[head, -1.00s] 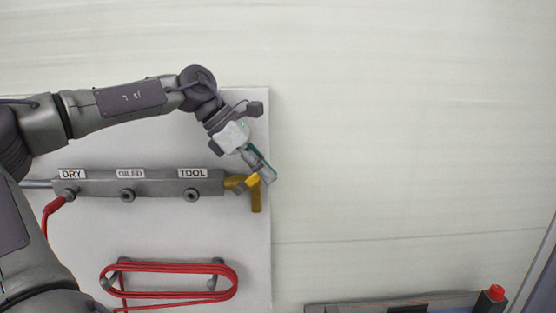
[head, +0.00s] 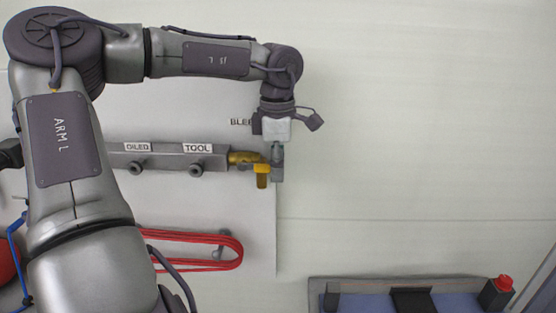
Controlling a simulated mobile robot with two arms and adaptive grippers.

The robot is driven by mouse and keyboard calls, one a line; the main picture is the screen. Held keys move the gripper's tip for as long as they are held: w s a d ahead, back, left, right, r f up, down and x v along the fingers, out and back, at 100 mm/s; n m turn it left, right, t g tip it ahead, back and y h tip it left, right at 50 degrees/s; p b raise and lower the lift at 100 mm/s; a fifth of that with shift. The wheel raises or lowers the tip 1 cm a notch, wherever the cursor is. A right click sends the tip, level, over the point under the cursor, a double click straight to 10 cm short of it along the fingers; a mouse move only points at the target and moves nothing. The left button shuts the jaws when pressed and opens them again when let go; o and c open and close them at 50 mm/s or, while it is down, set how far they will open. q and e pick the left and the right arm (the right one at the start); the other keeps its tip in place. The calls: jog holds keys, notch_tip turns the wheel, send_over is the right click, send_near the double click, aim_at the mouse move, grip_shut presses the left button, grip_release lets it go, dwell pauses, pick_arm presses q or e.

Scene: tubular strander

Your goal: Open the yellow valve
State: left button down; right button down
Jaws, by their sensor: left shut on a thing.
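The yellow valve handle (head: 262,169) sits at the right end of the grey manifold bar, on a brass valve body (head: 241,157). A brass outlet (head: 262,182) points down just below the handle. My left gripper (head: 277,174) comes down from above and is shut on the yellow handle at its right end. The fingers hide that end of the handle. The handle lies roughly level, in line with the bar. My right gripper does not show.
The manifold bar (head: 168,162) carries ports labelled OILED and TOOL. A coiled red hose (head: 195,235) hangs on the panel below. A bench-like unit with a red button (head: 504,283) stands at the lower right. The wall right of the gripper is clear.

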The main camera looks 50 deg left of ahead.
pick_arm(q)
jog(key=shift+s+d+f, duration=0.1)
jog(key=shift+f, duration=0.2)
jog(key=c, duration=1.2)
grip_release()
jog(key=shift+c, duration=0.2)
jog(key=shift+r, duration=0.1)
jog(key=shift+r, duration=0.2)
notch_tip(320, 180, up, 12)
jog(key=shift+w+f, duration=0.2)
jog(key=shift+w, duration=0.05)
